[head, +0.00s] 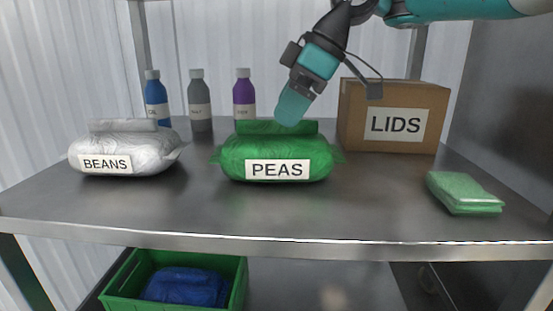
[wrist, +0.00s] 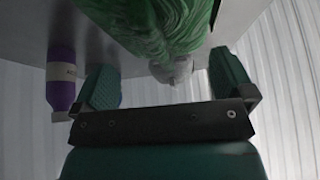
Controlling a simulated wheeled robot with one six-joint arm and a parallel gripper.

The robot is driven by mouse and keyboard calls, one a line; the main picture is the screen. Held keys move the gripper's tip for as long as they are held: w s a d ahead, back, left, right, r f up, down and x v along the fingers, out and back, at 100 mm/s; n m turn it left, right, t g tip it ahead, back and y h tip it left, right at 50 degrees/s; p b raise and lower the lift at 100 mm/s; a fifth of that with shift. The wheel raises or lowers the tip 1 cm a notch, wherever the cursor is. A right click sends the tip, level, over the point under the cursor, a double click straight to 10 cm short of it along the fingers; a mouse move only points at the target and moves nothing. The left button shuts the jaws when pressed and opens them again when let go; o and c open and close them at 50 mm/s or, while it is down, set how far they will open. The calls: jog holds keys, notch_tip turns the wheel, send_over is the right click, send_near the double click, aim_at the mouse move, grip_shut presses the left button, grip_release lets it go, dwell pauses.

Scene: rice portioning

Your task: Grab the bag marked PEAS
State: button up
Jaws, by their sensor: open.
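The green PEAS bag (head: 265,152) lies in the middle of the metal shelf, its white label facing the head camera. A rolled green ridge runs along its top. My gripper (head: 292,108) is just above or behind the bag's top right; the head view does not show whether it touches. In the wrist view the gripper (wrist: 165,85) is open, with its two teal fingers wide apart. The green bag (wrist: 150,25) shows beyond and between the fingertips, and nothing is held.
A white BEANS bag (head: 125,145) lies left. Blue (head: 156,98), grey (head: 200,102) and purple (head: 244,95) bottles stand behind. A LIDS box (head: 393,115) is at back right, a green cloth stack (head: 464,191) at right. A green crate (head: 240,280) sits below. The front shelf strip is clear.

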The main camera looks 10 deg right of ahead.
aim_at(277, 146)
jog(key=b+x, duration=0.2)
jog(key=x, duration=0.1)
jog(key=shift+f, duration=0.4)
jog(key=shift+a+r, duration=0.1)
jog(key=shift+r, duration=0.05)
